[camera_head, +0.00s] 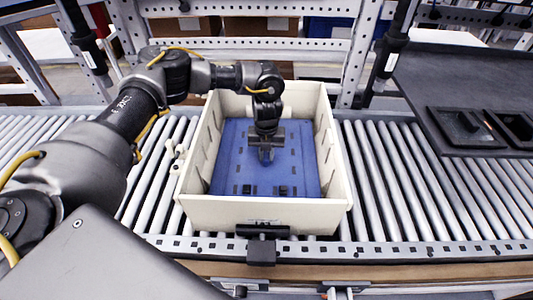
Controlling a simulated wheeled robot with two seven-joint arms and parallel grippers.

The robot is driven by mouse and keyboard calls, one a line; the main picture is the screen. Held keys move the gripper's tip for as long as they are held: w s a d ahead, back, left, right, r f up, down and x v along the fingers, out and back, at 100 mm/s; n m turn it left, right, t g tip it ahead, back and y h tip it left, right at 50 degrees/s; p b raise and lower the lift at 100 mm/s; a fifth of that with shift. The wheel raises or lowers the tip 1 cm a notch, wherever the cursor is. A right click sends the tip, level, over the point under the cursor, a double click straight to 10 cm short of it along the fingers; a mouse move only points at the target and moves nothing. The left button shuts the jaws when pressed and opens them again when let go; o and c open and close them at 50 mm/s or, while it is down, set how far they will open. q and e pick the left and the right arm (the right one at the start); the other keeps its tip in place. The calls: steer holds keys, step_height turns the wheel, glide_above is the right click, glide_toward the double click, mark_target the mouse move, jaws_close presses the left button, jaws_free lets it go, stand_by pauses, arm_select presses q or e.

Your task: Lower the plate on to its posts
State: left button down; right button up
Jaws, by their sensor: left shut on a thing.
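A blue plate (228,158) with several dark slots lies level inside a cream box (265,213), filling most of its inside. My left gripper (266,158) reaches down into the box from above and is shut on the plate near its middle. The fingertips are small and dark here, so the exact grip is hard to see. The posts are hidden, and I cannot tell whether the plate touches them. My right gripper is not in view.
The box stands on a roller conveyor (400,185) with free rollers on both sides. A dark bracket (262,250) sits at its front. A dark table (440,85) with black trays (467,127) is at the right. Grey metal uprights stand behind.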

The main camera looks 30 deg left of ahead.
arm_select(q)
steer(key=c, duration=1.3)
jaws_free()
steer(key=shift+r, duration=0.2)
steer(key=shift+o, duration=0.2)
steer(key=shift+f, duration=0.15)
step_height(320, 180, up, 11)
steer(key=shift+b, duration=0.4)
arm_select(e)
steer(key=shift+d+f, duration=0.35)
